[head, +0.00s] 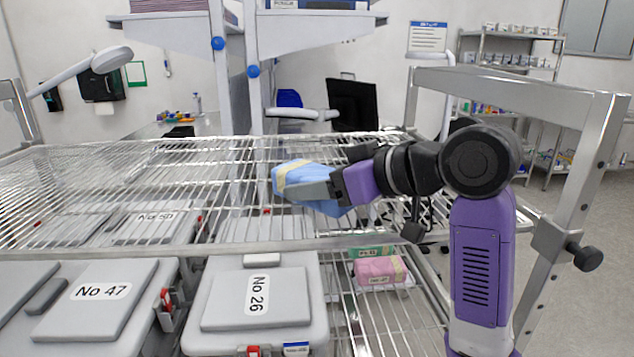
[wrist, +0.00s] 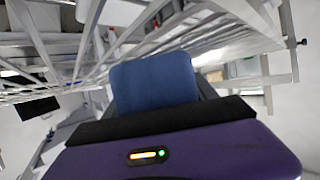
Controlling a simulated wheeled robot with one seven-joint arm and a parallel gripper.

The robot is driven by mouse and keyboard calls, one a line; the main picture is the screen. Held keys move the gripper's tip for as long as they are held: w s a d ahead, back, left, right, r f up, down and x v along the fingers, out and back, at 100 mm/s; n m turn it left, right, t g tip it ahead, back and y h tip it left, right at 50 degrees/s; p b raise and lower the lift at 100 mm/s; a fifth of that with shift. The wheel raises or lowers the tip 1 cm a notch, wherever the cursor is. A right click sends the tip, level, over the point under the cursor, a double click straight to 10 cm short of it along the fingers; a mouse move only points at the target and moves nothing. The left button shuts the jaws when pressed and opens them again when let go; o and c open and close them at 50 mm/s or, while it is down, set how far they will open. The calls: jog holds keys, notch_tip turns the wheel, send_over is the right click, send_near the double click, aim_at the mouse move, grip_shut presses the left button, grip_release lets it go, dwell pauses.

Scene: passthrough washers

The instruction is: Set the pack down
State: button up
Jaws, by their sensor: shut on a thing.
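The pack (head: 300,174) is a blue wrapped bundle with a pale yellow band. My gripper (head: 318,190) is shut on it and holds it over the upper wire shelf (head: 140,185). I cannot tell whether the pack touches the wires. In the wrist view the blue pack (wrist: 154,83) shows beyond the dark edge of my purple gripper housing. The fingertips are mostly hidden there.
On the lower level are grey lidded cases marked No 47 (head: 95,300) and No 26 (head: 257,300). A pink pack (head: 380,270) and a green pack (head: 371,252) lie right of them. A metal frame post (head: 580,170) stands right of my arm. The upper shelf's left part is clear.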

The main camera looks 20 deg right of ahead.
jog(key=o, duration=1.8)
jog(key=shift+o, duration=0.2)
jog(key=shift+s+d+r, duration=0.15)
jog(key=shift+s, duration=0.05)
jog(key=v, duration=1.1)
jog(key=shift+s+d+r, duration=0.1)
jog(key=shift+s+r, duration=0.1)
jog(key=shift+s, duration=0.1)
